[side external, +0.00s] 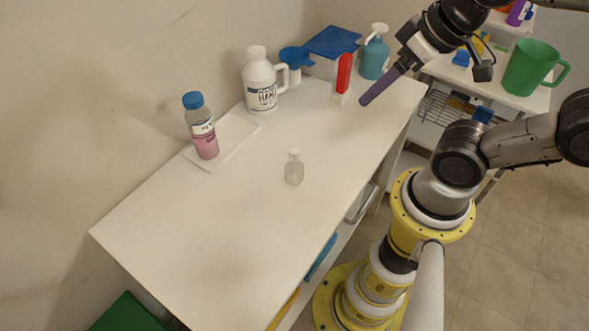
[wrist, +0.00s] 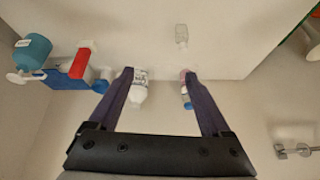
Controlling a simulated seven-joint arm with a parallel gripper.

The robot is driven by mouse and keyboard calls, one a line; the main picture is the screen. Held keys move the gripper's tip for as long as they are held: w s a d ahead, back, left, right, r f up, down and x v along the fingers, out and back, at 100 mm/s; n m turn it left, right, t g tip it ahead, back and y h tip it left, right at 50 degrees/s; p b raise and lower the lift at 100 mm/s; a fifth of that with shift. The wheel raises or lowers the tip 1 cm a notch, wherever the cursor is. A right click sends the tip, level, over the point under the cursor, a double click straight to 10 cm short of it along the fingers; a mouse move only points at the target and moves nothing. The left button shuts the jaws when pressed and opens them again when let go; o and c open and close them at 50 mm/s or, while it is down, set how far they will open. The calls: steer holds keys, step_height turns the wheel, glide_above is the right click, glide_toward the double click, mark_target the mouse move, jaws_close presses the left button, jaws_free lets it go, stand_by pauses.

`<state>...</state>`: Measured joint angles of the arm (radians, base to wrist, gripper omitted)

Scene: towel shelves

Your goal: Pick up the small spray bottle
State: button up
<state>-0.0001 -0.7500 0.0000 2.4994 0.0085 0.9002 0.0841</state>
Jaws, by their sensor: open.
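The small spray bottle (side external: 294,170), clear with a whitish cap, stands upright on the white counter near the middle in the side view. In the wrist view the small spray bottle (wrist: 181,36) is near the top, beyond the fingertips. My gripper (side external: 364,101) is above the counter's far right end, well apart from the bottle, its purple fingers pointing down and left. In the wrist view my gripper (wrist: 159,75) shows two spread fingers with nothing held between them.
A white jug (side external: 260,82), a blue-capped pink bottle (side external: 203,135) on a white tray (side external: 236,139), a red-and-white item (side external: 343,75) and a teal pump bottle (side external: 374,58) stand along the wall side. The counter (side external: 200,240) is clear around the small bottle.

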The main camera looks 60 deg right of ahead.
steer(key=w+a+m+y, duration=0.1)
steer(key=w+a+m, duration=0.15)
steer(key=m, duration=0.25)
steer(key=m+g+y, duration=0.3)
steer(key=m+g, duration=0.1)
steer(key=m, duration=0.6)
glide_above(294, 167)
steer(key=d, duration=0.5)
step_height(294, 167, down, 6)
steer(key=f, duration=0.4)
steer(key=a+f+m+g, duration=0.1)
steer(key=f, duration=0.4)
steer(key=w+f+m, duration=0.1)
steer(key=f, duration=0.4)
steer(key=shift+a+g, duration=0.3)
steer(key=shift+y, duration=0.3)
steer(key=x, duration=0.4)
steer(key=shift+s+a, duration=0.2)
steer(key=shift+s, duration=0.05)
steer(key=shift+a+f, duration=0.25)
steer(key=shift+f, duration=0.25)
jaws_close()
